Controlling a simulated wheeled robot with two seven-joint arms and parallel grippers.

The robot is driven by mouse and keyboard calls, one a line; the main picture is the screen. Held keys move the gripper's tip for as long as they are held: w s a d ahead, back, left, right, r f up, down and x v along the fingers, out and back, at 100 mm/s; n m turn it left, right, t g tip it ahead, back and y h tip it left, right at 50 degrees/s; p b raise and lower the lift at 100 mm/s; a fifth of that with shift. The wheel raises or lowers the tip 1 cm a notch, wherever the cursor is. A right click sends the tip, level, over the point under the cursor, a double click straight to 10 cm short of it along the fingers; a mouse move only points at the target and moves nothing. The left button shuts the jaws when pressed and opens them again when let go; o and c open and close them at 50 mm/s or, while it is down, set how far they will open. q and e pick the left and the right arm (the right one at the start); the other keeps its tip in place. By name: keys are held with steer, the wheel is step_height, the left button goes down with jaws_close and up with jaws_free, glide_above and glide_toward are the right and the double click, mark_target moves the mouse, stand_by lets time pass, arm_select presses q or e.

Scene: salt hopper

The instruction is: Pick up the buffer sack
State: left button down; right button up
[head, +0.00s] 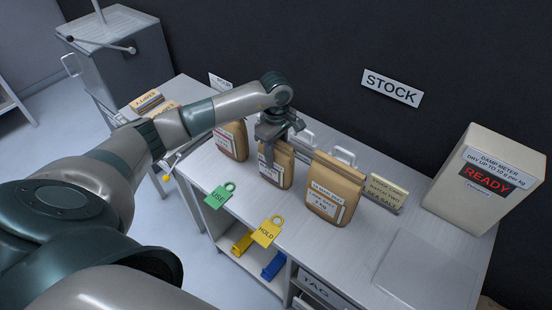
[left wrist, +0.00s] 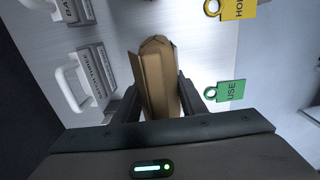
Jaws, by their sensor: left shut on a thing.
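Three brown paper sacks with printed labels stand in a row on the grey bench (head: 395,240). My left gripper (head: 274,140) comes down from above on the middle sack (head: 276,170) and is shut on it near the top. In the left wrist view the fingers (left wrist: 158,100) lie on either side of this sack (left wrist: 158,75). It looks upright, at or close to the bench top. The left sack (head: 232,141) and the larger right sack (head: 335,190) stand apart from it. The middle label is too small to read, so I cannot tell if it is the buffer sack. My right gripper is not in view.
A green USE tag (head: 219,199) and a yellow HOLD tag (head: 266,232) are at the front edge. Label blocks (head: 384,195) and white handles (head: 342,156) stand behind the sacks. A damp meter (head: 480,190) reading READY is at the right. A dark wall (head: 300,50) closes the back.

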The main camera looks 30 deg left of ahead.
arm_select(q)
steer(key=shift+w+r, duration=0.1)
steer(key=shift+r, duration=0.1)
steer(key=shift+r+b, duration=0.6)
steer(key=shift+r, duration=0.3)
step_height(320, 180, up, 7)
steer(key=b, duration=0.2)
steer(key=shift+f+b, duration=0.15)
steer(key=shift+b, duration=0.15)
steer(key=shift+r, duration=0.65)
steer(key=shift+d, duration=0.1)
